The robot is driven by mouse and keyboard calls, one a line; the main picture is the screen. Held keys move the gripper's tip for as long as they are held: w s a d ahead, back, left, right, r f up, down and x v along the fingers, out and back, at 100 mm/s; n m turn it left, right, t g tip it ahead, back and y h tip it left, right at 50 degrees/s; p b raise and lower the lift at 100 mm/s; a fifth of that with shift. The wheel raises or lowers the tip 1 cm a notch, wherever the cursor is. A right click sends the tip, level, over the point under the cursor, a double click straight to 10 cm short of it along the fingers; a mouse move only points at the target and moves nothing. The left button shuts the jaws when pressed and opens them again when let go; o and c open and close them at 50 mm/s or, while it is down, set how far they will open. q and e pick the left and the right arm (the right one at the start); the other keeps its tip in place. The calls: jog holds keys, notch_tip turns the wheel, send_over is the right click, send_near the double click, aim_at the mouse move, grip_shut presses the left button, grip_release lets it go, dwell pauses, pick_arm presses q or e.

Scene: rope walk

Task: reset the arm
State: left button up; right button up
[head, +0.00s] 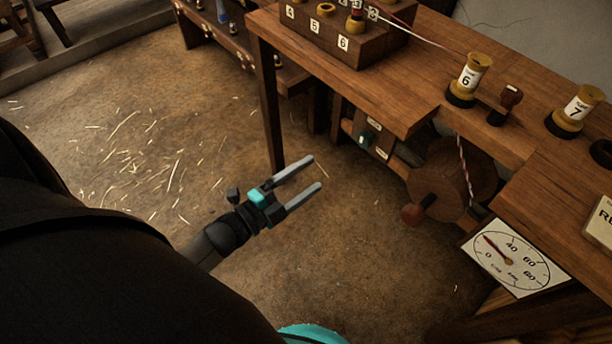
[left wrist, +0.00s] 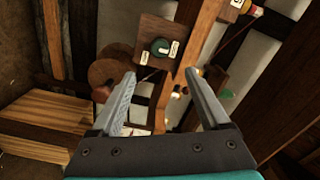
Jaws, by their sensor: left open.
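My left gripper (head: 305,181) is open and empty in the head view, held above the brown floor in front of the wooden bench. Its two grey fingers point right and slightly up, toward the bench's underside. In the left wrist view the fingers of my left gripper (left wrist: 165,90) are spread wide with nothing between them. Beyond them are a green knob (left wrist: 160,47) on a wooden block and a round wooden wheel. My right gripper is in neither view.
The wooden bench (head: 420,95) carries yellow spools numbered 6 (head: 470,78) and 7 (head: 577,110). A wheel with a crank handle (head: 415,214) sits beneath it, near a white dial (head: 513,259). A numbered block (head: 335,38) stands at the back. Floor (head: 110,150) at left is open, with scattered straw.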

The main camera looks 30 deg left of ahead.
pick_arm(q)
jog(key=shift+f, duration=0.1)
jog(key=s+a+f+n+g+y, duration=0.2)
jog(key=s+f+n+g+y, duration=0.15)
jog(key=f, duration=0.65)
jog(key=s+a+f+n+g+y, duration=0.1)
jog(key=s+f+n+g+y, duration=0.15)
jog(key=f+n, duration=0.45)
jog(key=s+f+n+g, duration=0.5)
jog(key=s+f+g, duration=0.3)
jog(key=s+f, duration=0.9)
jog(key=s, duration=0.3)
jog(key=shift+s+g+y, duration=0.15)
jog(key=shift+g+y, duration=0.15)
jog(key=shift+y, duration=0.1)
jog(key=shift+f, duration=0.1)
